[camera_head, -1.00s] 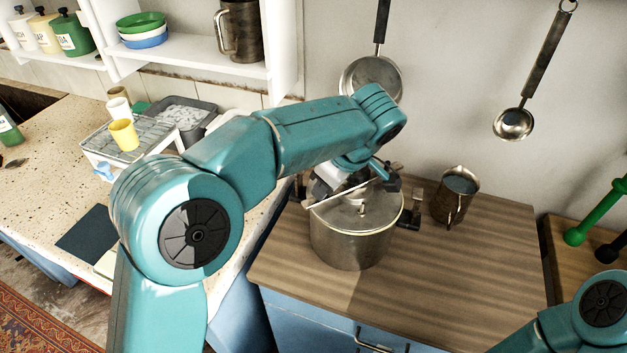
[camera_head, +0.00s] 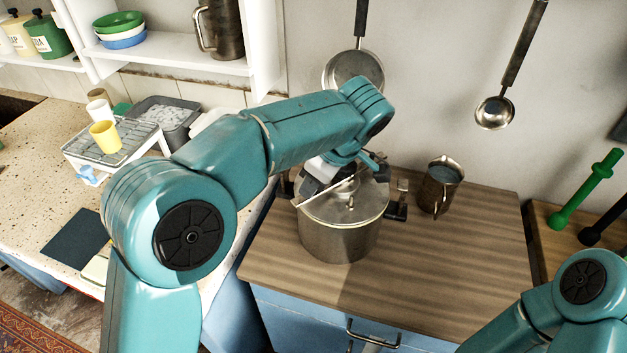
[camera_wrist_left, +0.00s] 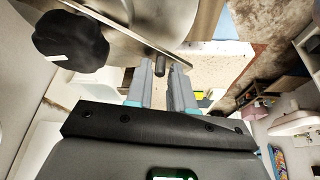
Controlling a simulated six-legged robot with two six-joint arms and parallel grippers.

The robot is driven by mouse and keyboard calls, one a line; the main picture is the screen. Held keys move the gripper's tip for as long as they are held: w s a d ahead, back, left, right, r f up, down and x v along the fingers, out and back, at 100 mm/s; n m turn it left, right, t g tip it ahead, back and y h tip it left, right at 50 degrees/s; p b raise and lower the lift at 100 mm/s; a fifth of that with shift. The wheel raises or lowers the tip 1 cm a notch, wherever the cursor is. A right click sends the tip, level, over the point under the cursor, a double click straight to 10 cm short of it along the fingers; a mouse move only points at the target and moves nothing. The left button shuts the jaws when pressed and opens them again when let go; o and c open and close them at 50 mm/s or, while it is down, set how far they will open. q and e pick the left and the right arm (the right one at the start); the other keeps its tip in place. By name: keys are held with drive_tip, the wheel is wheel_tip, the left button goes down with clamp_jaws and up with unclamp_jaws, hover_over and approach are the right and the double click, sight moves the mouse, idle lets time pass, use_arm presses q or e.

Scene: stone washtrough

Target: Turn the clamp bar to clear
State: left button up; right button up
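A steel pot (camera_head: 340,240) with a lid stands on the wooden worktop in the head view. The thin clamp bar (camera_head: 310,195) lies slanted across the lid's left back part. In the left wrist view the bar (camera_wrist_left: 128,32) runs diagonally, with a short dark pin (camera_wrist_left: 161,66) near its end and a black knob (camera_wrist_left: 70,42) to its left. My left gripper (camera_wrist_left: 160,75) is open, its two fingers apart with the pin between or just beyond their tips; contact is unclear. In the head view my own arm largely hides the left gripper's fingers. My right gripper is out of view.
A metal jug (camera_head: 438,187) stands right of the pot, with a small dark bracket (camera_head: 398,203) between them. A pan (camera_head: 353,75) and ladle (camera_head: 494,112) hang behind. The worktop's front right (camera_head: 460,270) is clear.

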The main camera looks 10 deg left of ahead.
use_arm(q)
drive_tip(key=shift+r, duration=0.1)
drive_tip(key=p+v, duration=0.4)
drive_tip(key=v, duration=1.2)
drive_tip(key=shift+s+d, duration=0.1)
drive_tip(key=shift+d, duration=0.05)
